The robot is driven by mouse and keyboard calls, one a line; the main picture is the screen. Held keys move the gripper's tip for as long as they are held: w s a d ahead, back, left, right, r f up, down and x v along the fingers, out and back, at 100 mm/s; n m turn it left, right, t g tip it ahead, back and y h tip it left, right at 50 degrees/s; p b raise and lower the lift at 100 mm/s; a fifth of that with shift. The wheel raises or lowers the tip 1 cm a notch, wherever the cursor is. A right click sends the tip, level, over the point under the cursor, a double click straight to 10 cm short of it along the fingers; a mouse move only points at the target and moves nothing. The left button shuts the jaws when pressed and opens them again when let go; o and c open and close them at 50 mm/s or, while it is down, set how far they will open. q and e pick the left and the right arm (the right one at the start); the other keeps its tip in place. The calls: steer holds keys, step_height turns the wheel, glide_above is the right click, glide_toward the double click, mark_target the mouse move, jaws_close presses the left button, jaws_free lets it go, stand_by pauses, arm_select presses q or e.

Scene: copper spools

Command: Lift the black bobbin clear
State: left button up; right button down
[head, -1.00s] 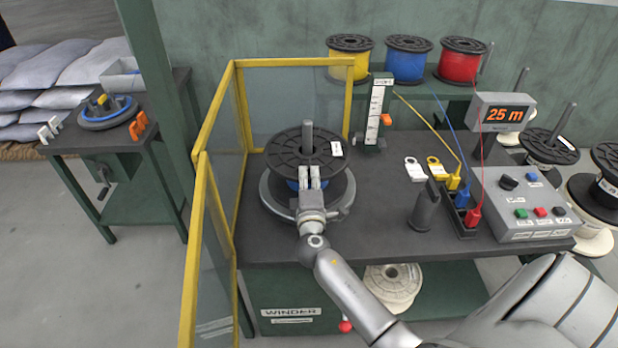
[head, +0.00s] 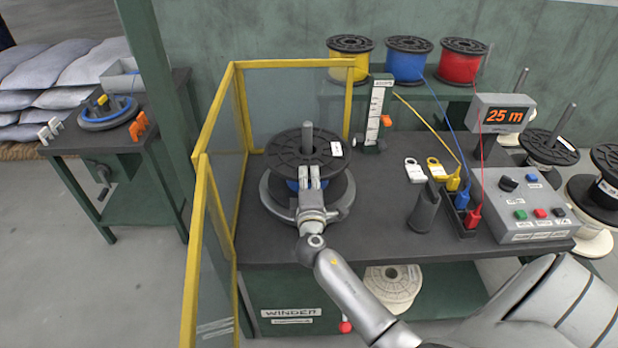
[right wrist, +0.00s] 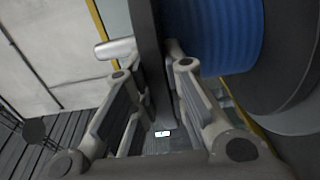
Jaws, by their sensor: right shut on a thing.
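The black bobbin (head: 284,151) sits on the winder's upright spindle (head: 307,134), at the left of the bench in the head view. It has a small white label on its upper flange and blue cable wound below. My right gripper (head: 311,171) is shut on the near edge of the upper flange. In the right wrist view, the flange (right wrist: 147,40) passes between the fingers, with the blue winding (right wrist: 228,35) beside it. The bobbin's lower part sits within the grey round base (head: 276,208), partly hidden by my gripper. My left gripper is out of view.
A yellow-framed guard (head: 240,110) stands left of and behind the bobbin. A gauge post (head: 377,112) stands at its back right. A dark holder (head: 424,207) and control box (head: 530,205) stand to the right. Yellow, blue and red spools line the back shelf.

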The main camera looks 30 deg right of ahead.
step_height(320, 180, up, 26)
steer(key=p, duration=2)
steer(key=shift+f+p, duration=0.25)
steer(key=shift+p, duration=0.15)
steer(key=shift+f, duration=0.1)
